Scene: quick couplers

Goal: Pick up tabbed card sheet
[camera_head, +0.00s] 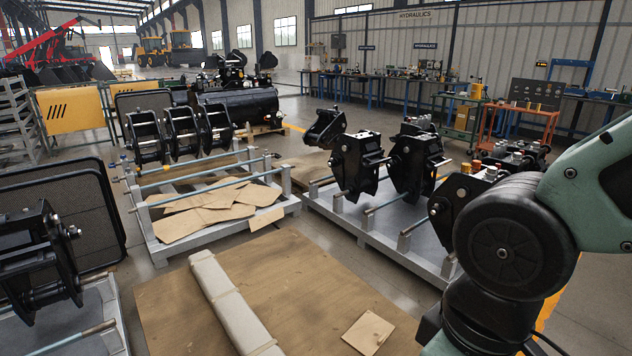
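Several flat brown card sheets (212,209) lie overlapping on the low grey pallet frame at centre left, under its horizontal rods. A small piece of card (266,219) sticks out over the pallet's front right edge. Another small squarish card (368,332) lies flat on the large brown board at the lower middle. I cannot tell from here which of these has tabs. My green and black arm fills the right side, right of the squarish card. My gripper is not in view.
A long wrapped pale bundle (228,302) lies across the brown board (300,275). Grey pallets with black couplers (412,163) stand behind and right. A black coupler (38,262) and a mesh panel (62,215) stand at left. The board's middle is clear.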

